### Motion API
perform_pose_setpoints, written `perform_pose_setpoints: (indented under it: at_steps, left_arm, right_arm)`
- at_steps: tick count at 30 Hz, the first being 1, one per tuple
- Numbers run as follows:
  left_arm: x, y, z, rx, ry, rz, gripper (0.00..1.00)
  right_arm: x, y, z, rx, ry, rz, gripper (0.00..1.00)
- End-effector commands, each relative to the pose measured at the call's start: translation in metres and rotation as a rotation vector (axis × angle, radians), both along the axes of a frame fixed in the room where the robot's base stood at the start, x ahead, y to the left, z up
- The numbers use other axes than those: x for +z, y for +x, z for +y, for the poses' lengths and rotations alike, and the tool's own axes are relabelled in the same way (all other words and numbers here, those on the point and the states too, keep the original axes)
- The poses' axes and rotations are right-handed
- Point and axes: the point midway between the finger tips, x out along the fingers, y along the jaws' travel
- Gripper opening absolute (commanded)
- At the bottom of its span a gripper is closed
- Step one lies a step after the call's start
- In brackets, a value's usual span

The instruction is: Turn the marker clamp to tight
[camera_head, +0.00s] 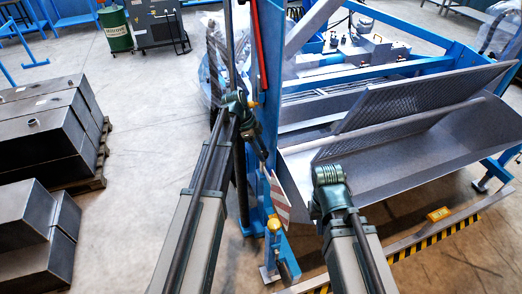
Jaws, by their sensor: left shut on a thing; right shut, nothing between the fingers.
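A red-and-white striped marker plate (280,198) hangs tilted beside the blue upright post (268,70). A yellow knob (274,224) is just below it on a blue bracket. My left gripper (264,156) points down at the post, just above the plate, and is shut on a small part there. That part seems to be the marker clamp, but the fingers mostly hide it, and I cannot tell its turn position. My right gripper (318,211) is shut and empty, in front of the grey trough and right of the plate; its wrist largely hides it.
The grey trough (400,160) with a perforated sieve panel (425,108) fills the right side. A black-and-yellow striped rail (410,248) carries a yellow box (438,214). The floor between the bins and my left arm is clear.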

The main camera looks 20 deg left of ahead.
Motion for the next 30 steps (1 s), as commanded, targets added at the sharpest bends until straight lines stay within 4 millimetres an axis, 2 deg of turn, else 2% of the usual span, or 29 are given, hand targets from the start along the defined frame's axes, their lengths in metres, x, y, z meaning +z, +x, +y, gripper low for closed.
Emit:
perform_pose_setpoints:
  at_steps: [8, 22, 23, 27, 30]
  left_arm:
    - [-0.0001, 0.0012, 0.0004, -0.070, 0.001, -0.001, 0.00]
    - [-0.0002, 0.0009, 0.0005, -0.081, 0.002, -0.001, 0.00]
    - [-0.0002, 0.0008, 0.0006, -0.081, 0.002, -0.001, 0.55]
    - [-0.0002, 0.0010, 0.0005, -0.081, 0.002, -0.001, 0.81]
    - [0.0000, 0.0014, 0.0002, -0.080, 0.001, -0.002, 0.82]
  right_arm:
    - [0.0000, 0.0000, 0.0000, 0.000, 0.000, 0.000, 0.00]
    - [0.0000, 0.0000, 0.0000, 0.000, 0.000, 0.000, 0.00]
    - [0.0000, 0.0000, 0.0000, 0.000, 0.000, 0.000, 0.00]
    - [0.0000, 0.0000, 0.0000, 0.000, 0.000, 0.000, 0.00]
    - [0.0000, 0.0000, 0.0000, 0.000, 0.000, 0.000, 0.00]
